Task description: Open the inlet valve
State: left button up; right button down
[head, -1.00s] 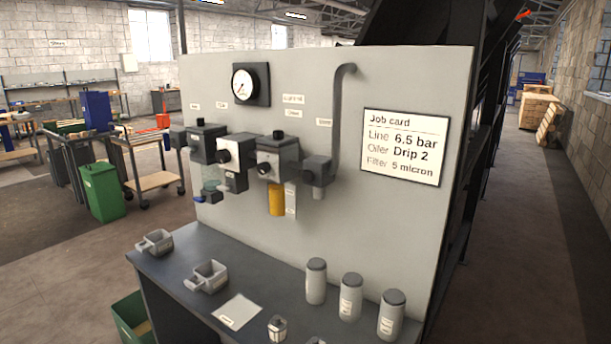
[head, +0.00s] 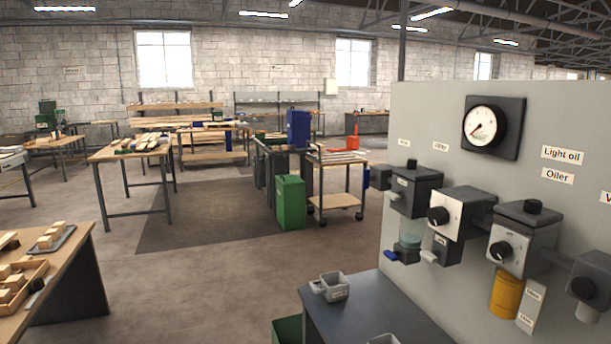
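A grey panel (head: 430,115) at the right of the head view carries a row of air-line units. The leftmost is a small dark grey block (head: 378,177) at the panel's left edge, which may be the inlet valve. Its handle position cannot be made out. The small labels above these units are too blurred to read surely. Neither of my grippers is in view.
Further right are a unit with a black knob (head: 438,215), an oiler (head: 522,232) and a round gauge (head: 481,125). A dark bench (head: 375,305) stands below the panel. A green bin (head: 290,203) and trolley (head: 337,200) stand behind. The floor (head: 200,285) to the left is clear.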

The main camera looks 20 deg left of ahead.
aim_at(367, 178)
jog(key=i+u, duration=0.2)
jog(key=i+j, duration=0.3)
jog(key=i+j+z, duration=0.15)
jog(key=i+j, duration=0.15)
jog(key=j, duration=0.15)
